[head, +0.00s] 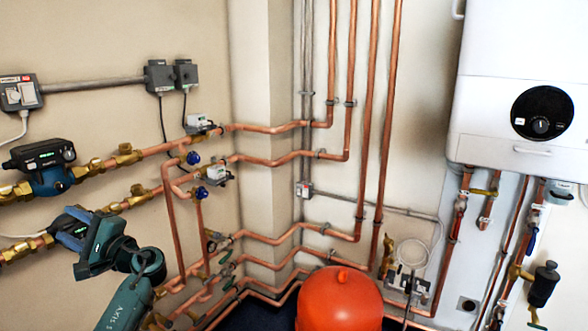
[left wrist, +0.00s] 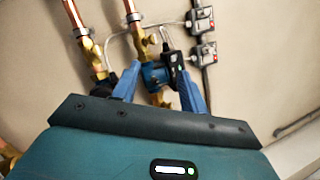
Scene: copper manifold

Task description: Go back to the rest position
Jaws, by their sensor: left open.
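My left arm comes up from the bottom left in the head view. Its teal left gripper (head: 97,243) overlaps the lower pump (head: 70,227) and partly hides it. In the left wrist view the left gripper (left wrist: 160,72) has its two blue fingers spread apart. A blue and black pump (left wrist: 156,74) with brass fittings shows between and beyond the fingers. I cannot tell whether the fingers touch it. My right gripper is in neither view.
The upper pump (head: 42,167) sits on copper pipes along the left wall. Valves with blue caps (head: 194,158) stand right of it. An orange tank (head: 339,299) is at the bottom centre. A white boiler (head: 520,90) hangs at the right. Grey switch boxes (head: 20,93) are on the left wall.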

